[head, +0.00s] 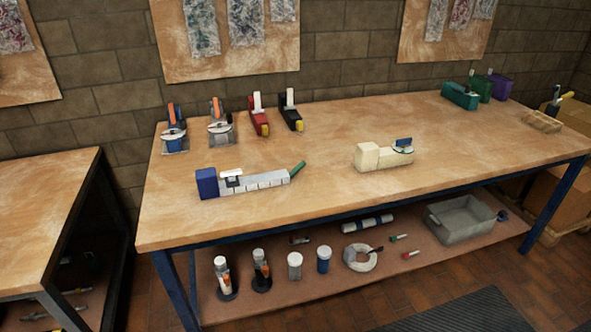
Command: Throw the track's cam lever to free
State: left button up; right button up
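A light grey track (262,181) with notches along its front edge lies on the wooden workbench (330,212), left of the middle. A blue block (207,183) is at its left end. A small grey-and-white carriage (232,178) sits on the track near that block. A green lever (298,169) sticks out at the right end, angled up to the right. It looks like the cam lever, but I see no markings that tell its setting. Neither of my grippers is in view.
Clamp-like tools (174,138) and red and black tools (260,120) stand along the back left. Bins (460,95) are at the back right. The bench front is clear.

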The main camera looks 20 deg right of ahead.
aim_at(302, 164)
jog(key=l+u, duration=0.2)
jog(key=u, duration=0.2)
jog(key=i+l+u, duration=0.1)
jog(key=u, duration=0.25)
jog(key=l+u, duration=0.2)
jog(key=l, duration=0.35)
jog(key=k+l+u, duration=0.2)
jog(key=l, duration=0.35)
jog(key=l+u, duration=0.2)
jog(key=l, duration=0.35)
jog(key=k+l, duration=0.1)
jog(key=l, duration=0.85)
jog(key=k+l+u, duration=0.1)
jog(key=l, duration=0.35)
jog(key=k+l, duration=0.15)
jog(key=l, duration=0.3)
jog(key=k+l, duration=0.1)
jog(key=l, duration=0.35)
jog(key=k+l, duration=0.1)
jog(key=l, duration=0.35)
jog(key=u, duration=0.05)
